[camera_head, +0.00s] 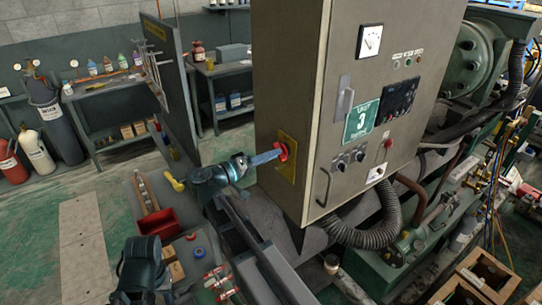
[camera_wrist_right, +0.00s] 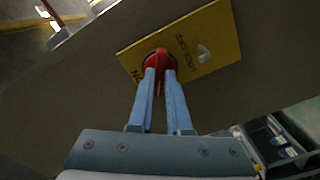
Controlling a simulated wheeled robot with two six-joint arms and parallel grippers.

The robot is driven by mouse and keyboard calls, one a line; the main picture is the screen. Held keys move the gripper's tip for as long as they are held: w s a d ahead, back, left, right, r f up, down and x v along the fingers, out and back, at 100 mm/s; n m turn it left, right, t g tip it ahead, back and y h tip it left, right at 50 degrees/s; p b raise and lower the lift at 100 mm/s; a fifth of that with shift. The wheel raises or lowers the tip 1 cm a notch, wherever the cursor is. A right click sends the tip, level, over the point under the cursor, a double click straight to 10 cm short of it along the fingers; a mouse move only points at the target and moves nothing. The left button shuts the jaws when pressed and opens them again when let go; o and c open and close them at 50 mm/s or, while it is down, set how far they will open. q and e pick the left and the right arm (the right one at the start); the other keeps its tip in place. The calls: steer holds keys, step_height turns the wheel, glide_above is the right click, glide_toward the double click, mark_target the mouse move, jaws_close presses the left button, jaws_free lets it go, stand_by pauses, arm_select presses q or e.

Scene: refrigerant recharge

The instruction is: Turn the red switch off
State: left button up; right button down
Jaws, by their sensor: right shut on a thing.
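The red switch (camera_head: 282,151) is on a yellow plate (camera_head: 288,168) on the narrow side of the grey cabinet (camera_head: 300,60). In the right wrist view, the red switch (camera_wrist_right: 157,58) has a round base on the yellow plate (camera_wrist_right: 208,30), which bears dark lettering. My right gripper (camera_head: 277,155) reaches it from the left. Its two blue fingers (camera_wrist_right: 160,80) are shut on the red switch's handle, one on each side. The fingers partly hide the handle. My left gripper does not show in either view.
A black corrugated hose (camera_head: 365,236) hangs below the cabinet. A red bin (camera_head: 157,223) and small parts lie on a bench at lower left. Gas cylinders (camera_head: 50,120) stand at the far left. Open floor (camera_head: 85,245) lies at left.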

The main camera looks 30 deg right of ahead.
steer(key=shift+n, duration=1)
steer(key=n, duration=0.2)
steer(key=shift+n, duration=0.4)
steer(key=c, duration=1.3)
jaws_free()
steer(key=shift+n, duration=0.4)
steer(key=o, duration=0.4)
steer(key=shift+c, duration=0.2)
steer(key=shift+a, duration=0.1)
steer(key=a, duration=0.9)
steer(key=shift+s, duration=0.35)
